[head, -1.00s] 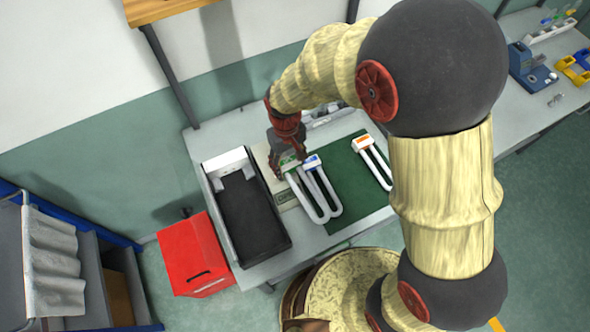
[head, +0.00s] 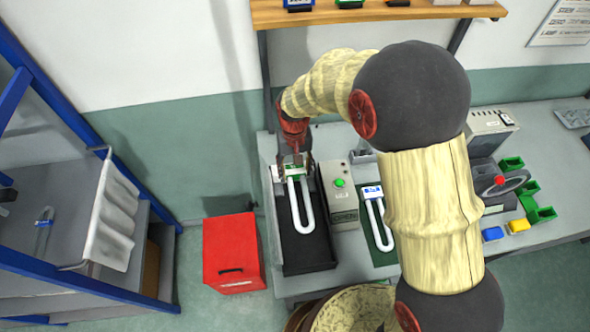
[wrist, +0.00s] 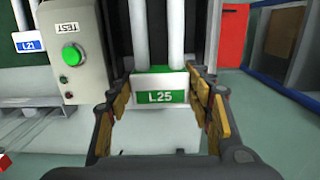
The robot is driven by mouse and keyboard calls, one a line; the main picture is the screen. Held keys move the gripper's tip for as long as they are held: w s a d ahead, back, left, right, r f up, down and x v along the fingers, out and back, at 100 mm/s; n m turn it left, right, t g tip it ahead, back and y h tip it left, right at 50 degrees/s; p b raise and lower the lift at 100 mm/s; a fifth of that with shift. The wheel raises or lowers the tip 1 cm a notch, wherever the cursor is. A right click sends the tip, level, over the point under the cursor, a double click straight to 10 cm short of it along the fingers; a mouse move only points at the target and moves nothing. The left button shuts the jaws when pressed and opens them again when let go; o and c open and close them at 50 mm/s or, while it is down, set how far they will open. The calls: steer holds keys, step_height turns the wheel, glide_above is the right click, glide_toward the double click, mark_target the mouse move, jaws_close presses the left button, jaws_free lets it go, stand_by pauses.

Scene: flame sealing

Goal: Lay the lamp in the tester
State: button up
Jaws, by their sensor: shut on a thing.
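The lamp L25 is a white U-shaped tube with a green-labelled white base (wrist: 158,97). In the head view its tube (head: 303,212) points toward the bench's front edge. My gripper (head: 294,165) is shut on the lamp's base, with a finger on each side in the wrist view (wrist: 160,92). The tester's long black tray (head: 312,262) lies beneath the lamp, and the tube lines up along it. I cannot tell whether the lamp touches the tray floor. The tester's grey box (head: 343,215) with its green button stands just right of the tray.
A blue-labelled lamp (head: 376,215) lies on the green mat (head: 385,258) right of the box. A red bin (head: 232,262) stands left of the bench. A blue-framed cart (head: 60,255) is farther left. A wooden shelf (head: 375,14) hangs above.

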steer(key=shift+f+b, duration=2.65)
steer(key=shift+f, duration=1.4)
steer(key=shift+w+f+b, duration=0.2)
steer(key=shift+f+b, duration=0.15)
steer(key=shift+f, duration=0.35)
steer(key=shift+w+f+b, duration=0.15)
steer(key=shift+f+b, duration=0.15)
steer(key=shift+f, duration=0.35)
steer(key=o, duration=1.3)
steer(key=shift+o, duration=0.2)
steer(key=r, duration=1.2)
steer(key=shift+w+a, duration=0.15)
steer(key=shift+w, duration=0.25)
